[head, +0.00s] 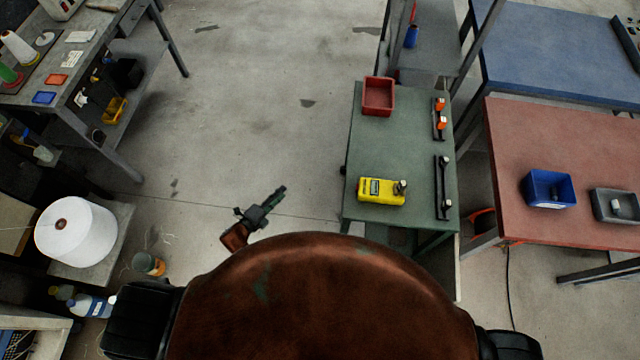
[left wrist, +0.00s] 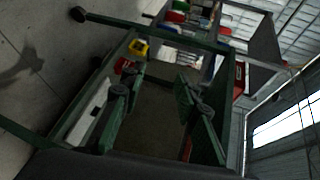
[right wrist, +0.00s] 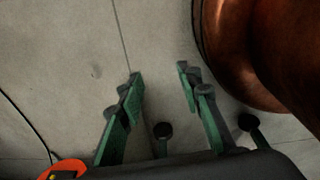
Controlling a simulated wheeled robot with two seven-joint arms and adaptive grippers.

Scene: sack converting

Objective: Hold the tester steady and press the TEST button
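The yellow tester (head: 381,191) lies on the green-topped table (head: 385,150), near its front edge. It has a dark display on its left part and a grey metal fitting at its right end. Its button is too small to make out. My left gripper (head: 276,197) is over the floor, left of the table and apart from the tester. Its fingers show spread and empty in the left wrist view (left wrist: 160,78). My right gripper (right wrist: 159,72) is outside the head view. In the right wrist view its fingers are apart over bare floor, with nothing between them.
On the green-topped table are a red bin (head: 378,97) and two dark racks, one with orange pieces (head: 438,120). A red-topped table (head: 570,160) with a blue bin (head: 548,189) stands at right. A workbench and a white spool (head: 90,232) are at left. The middle floor is clear.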

